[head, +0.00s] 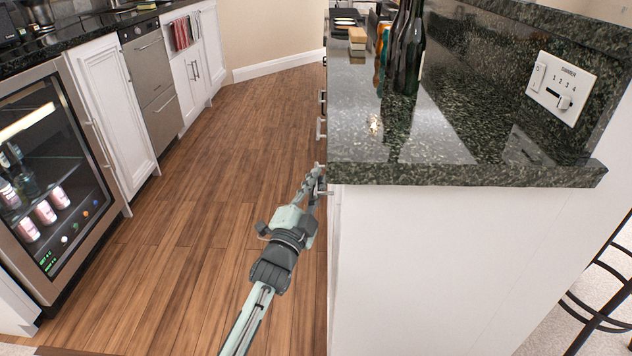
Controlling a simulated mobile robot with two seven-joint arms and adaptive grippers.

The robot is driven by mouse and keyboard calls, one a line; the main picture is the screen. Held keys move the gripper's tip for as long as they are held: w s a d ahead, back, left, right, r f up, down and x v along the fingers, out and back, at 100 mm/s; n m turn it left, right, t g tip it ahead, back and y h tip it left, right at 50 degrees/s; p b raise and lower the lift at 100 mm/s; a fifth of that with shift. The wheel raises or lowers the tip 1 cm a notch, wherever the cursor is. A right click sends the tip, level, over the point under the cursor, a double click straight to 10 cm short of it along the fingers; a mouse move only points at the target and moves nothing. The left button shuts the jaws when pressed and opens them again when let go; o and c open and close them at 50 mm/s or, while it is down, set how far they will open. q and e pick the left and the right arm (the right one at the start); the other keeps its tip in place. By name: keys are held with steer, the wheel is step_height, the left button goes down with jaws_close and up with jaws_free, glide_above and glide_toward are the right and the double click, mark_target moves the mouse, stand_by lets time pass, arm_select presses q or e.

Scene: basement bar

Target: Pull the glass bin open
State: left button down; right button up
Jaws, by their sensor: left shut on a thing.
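My left gripper (315,178) reaches up from the bottom of the head view to the left side of the island. It is shut at a small metal handle (324,192) just below the counter's near left corner. The fingertips hide part of this handle. The island's left face, where the handle sits, is seen almost edge-on, so the front of the glass bin is hidden and I cannot tell how far it stands open. My right gripper is not in view.
The island's dark granite counter (460,172) overhangs its white end panel (430,265). Dark bottles (410,55) stand on top. More handles (321,128) line the island's left side. A glass-door fridge (50,170) and white cabinets stand left. The wooden floor (200,190) between is clear.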

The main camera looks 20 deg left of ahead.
arm_select(q)
steer(key=shift+s+a, duration=0.1)
steer(key=shift+a, duration=0.15)
steer(key=s+a+p, duration=0.1)
steer(key=s+a, duration=0.2)
steer(key=a, duration=0.9)
steer(key=s+a+p, duration=0.1)
steer(key=s+a, duration=0.3)
steer(key=a, duration=0.8)
steer(key=shift+a, duration=0.25)
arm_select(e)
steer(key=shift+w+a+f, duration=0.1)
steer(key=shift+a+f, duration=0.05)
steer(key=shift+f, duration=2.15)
arm_select(q)
steer(key=c, duration=1.6)
jaws_free()
steer(key=shift+s+f, duration=0.1)
steer(key=shift+s, duration=0.05)
steer(key=v, duration=1.1)
steer(key=shift+s, duration=0.4)
